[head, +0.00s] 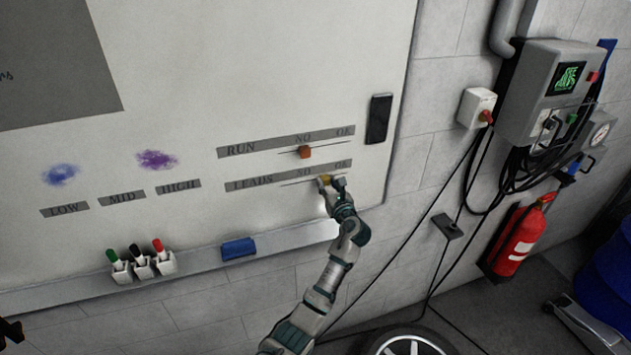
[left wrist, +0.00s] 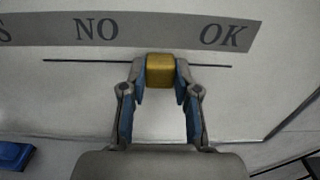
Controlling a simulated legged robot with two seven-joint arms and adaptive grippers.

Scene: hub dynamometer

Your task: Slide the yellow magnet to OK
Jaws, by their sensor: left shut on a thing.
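The yellow magnet (left wrist: 160,70) sits on the thin dark line below the lower grey strip of the whiteboard, between NO (left wrist: 97,31) and OK (left wrist: 222,36). My left gripper (head: 331,183) is shut on the magnet, one finger on each side of it, as the left wrist view (left wrist: 161,90) shows. In the head view, the yellow magnet (head: 324,180) is partly hidden by the fingers. The lower strip (head: 262,181) reads LEADS, NO and OK. I do not see my right gripper.
An orange magnet (head: 305,152) sits on the line just above, under the RUN strip (head: 241,149). A black device (head: 379,118) is on the board's right edge. A blue eraser (head: 238,248) and marker holders (head: 142,264) are along the ledge below.

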